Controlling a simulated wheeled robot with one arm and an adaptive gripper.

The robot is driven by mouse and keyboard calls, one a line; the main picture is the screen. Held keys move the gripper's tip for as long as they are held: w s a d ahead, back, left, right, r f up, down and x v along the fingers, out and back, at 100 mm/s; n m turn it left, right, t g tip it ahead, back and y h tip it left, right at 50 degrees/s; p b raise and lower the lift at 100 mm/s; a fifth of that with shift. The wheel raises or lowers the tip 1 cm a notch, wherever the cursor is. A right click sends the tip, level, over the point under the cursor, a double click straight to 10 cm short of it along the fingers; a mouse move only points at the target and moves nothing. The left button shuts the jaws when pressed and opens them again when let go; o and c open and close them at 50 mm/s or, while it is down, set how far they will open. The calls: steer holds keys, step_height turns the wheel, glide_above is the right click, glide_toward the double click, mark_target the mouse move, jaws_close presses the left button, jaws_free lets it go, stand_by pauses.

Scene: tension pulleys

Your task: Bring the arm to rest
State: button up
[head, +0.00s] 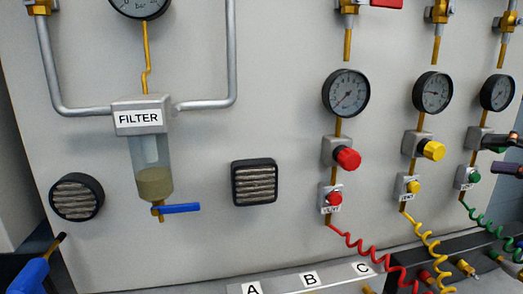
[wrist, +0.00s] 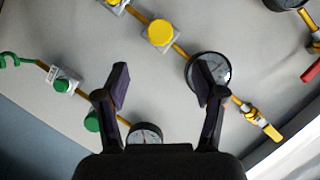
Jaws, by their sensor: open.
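My gripper (head: 498,153) is at the right edge in the head view, in front of the green line's regulator block. In the wrist view, my gripper (wrist: 163,82) has its two dark fingers spread apart with nothing between them. The green knob (wrist: 92,122) shows partly behind the left finger. A gauge (wrist: 145,134) shows low between the fingers, and another gauge (wrist: 208,66) is behind the right finger. The yellow knob (wrist: 160,33) is beyond the fingertips. I cannot tell whether a finger touches the panel. Most of my arm is out of view.
The grey panel (head: 285,120) carries gauges, red (head: 348,158) and yellow (head: 433,151) knobs, and vent buttons. Coiled red, yellow and green hoses run to a black block at the lower right. A filter (head: 153,180) with a blue lever (head: 180,208) is at left.

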steer(key=w+a+f+n+g, duration=0.1)
steer(key=a+f+n+g, duration=0.15)
steer(key=a, duration=0.95)
steer(key=a+f+n+g, duration=0.2)
steer(key=a+f+g, duration=0.2)
steer(key=a, duration=0.8)
steer(key=s+a+f+n+g, duration=0.1)
steer(key=s+a+f+g, duration=0.2)
steer(key=a+f, duration=0.35)
steer(key=s+a+f+g+h, duration=0.3)
steer(key=s+a+f+g, duration=0.1)
steer(key=s+f, duration=0.75)
steer(key=s+d+f+g+h, duration=0.3)
steer(key=s+d+f, duration=0.1)
steer(key=s+f, duration=0.6)
steer(key=s+p+v, duration=0.2)
steer(key=p+v, duration=1.2)
steer(key=shift+a+r+t, duration=0.2)
steer(key=shift+r+t, duration=0.25)
steer(key=shift+r, duration=0.15)
steer(key=shift+s, duration=0.15)
